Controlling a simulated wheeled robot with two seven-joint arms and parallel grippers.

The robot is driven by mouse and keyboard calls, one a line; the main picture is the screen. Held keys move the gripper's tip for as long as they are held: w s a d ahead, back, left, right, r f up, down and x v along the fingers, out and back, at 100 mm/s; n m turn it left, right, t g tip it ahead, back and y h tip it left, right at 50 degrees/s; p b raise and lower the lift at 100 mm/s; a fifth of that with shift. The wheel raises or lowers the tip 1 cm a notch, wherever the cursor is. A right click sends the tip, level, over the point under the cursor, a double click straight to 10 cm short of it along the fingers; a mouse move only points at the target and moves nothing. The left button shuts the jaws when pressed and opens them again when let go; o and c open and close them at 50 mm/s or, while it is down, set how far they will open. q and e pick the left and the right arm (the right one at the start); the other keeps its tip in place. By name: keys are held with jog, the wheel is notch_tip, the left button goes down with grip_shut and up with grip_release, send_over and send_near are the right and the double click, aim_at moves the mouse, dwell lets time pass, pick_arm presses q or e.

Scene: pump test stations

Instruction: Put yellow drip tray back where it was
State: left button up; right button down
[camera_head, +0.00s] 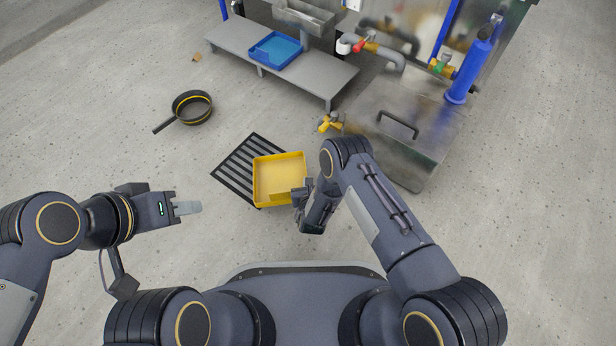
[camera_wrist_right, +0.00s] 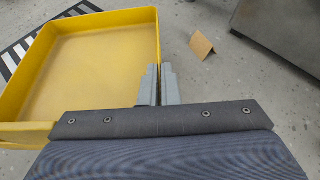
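The yellow drip tray (camera_head: 278,178) is a shallow open box, and I see nothing in it. In the head view it overlaps the right part of a black striped mat (camera_head: 236,167). I cannot tell whether it rests on the floor or hangs just above it. My right gripper (camera_wrist_right: 159,85) is shut on the tray's right side wall, one finger on each side; the tray also fills the left of the right wrist view (camera_wrist_right: 90,75).
A grey bench (camera_head: 240,45) holds a blue tray (camera_head: 275,50). A black pan (camera_head: 192,107) lies on the floor. A yellow valve (camera_head: 329,123) and a metal box with a handle (camera_head: 405,115) stand behind. A folded brown card (camera_wrist_right: 201,45) lies right of the tray.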

jog(key=shift+s+d+f+m+t+y, duration=0.1)
jog(key=shift+f+m+t+y, duration=0.15)
jog(key=shift+f, duration=0.5)
jog(key=shift+f+m+t+y, duration=0.15)
jog(key=shift+f+t, duration=0.1)
jog(key=shift+f, duration=0.45)
